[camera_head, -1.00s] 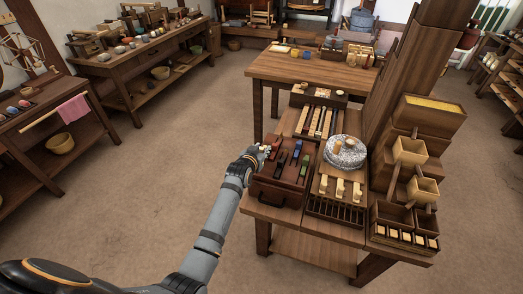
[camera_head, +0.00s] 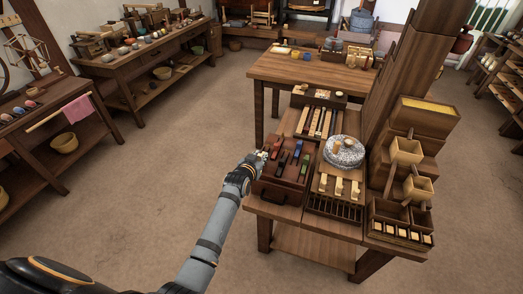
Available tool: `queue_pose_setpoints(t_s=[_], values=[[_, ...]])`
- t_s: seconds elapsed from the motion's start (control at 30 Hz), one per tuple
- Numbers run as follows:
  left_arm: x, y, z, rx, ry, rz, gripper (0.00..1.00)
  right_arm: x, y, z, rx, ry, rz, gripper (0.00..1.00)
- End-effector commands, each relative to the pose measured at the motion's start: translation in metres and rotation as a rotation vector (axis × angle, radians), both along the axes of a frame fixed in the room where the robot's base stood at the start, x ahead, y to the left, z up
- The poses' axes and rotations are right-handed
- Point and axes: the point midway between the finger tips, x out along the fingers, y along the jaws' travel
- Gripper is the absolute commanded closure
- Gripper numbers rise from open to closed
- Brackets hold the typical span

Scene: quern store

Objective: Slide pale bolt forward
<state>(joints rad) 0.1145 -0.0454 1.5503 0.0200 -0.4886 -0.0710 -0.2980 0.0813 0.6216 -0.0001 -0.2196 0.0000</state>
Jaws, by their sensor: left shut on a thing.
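A dark red-brown box (camera_head: 266,188) with several coloured bolts on its top stands at the left of the near bench. A red bolt (camera_head: 274,153), a blue bolt (camera_head: 283,158) and a green bolt (camera_head: 305,159) show on it. My left gripper (camera_head: 260,156) is at the box's left edge, shut on the pale bolt (camera_head: 265,149). The fingers hide most of that bolt, and only a small light patch shows. My right gripper is not in view.
Right of the box are a pale board with a speckled round stone (camera_head: 343,152) and a slotted rack (camera_head: 335,208). Stacked wooden hoppers (camera_head: 431,115) and a tall wooden post stand further right. Open floor (camera_head: 165,165) lies left of the bench.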

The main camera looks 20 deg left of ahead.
Motion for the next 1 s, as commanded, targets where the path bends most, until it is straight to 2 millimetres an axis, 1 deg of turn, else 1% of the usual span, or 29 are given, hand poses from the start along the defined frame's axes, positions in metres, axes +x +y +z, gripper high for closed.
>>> queue_pose_setpoints(t_s=[0.1, 0.23, 0.27, 0.33, 0.67, 0.77, 0.87, 1.0], values=[[-0.002, 0.000, -0.002, -0.001, 0.004, 0.000, 1.00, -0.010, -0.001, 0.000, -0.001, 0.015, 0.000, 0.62], [-0.002, 0.000, -0.002, -0.001, 0.004, 0.000, 1.00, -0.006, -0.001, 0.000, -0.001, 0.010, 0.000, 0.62], [-0.002, 0.000, -0.002, -0.001, 0.005, 0.000, 0.79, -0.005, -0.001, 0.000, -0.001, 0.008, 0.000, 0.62], [-0.002, 0.000, -0.002, -0.001, 0.004, 0.000, 0.70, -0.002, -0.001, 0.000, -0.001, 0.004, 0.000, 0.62], [-0.004, 0.000, 0.001, -0.001, 0.000, 0.000, 0.70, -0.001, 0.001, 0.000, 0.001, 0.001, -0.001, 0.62], [-0.015, 0.000, 0.004, -0.001, 0.002, 0.000, 0.70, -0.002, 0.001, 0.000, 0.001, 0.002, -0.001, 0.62], [-0.036, 0.001, 0.012, -0.002, 0.002, 0.001, 0.70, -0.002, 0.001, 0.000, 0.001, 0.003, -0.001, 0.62], [-0.069, 0.002, 0.026, -0.002, 0.002, 0.001, 0.70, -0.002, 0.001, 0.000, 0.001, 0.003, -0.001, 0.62]])
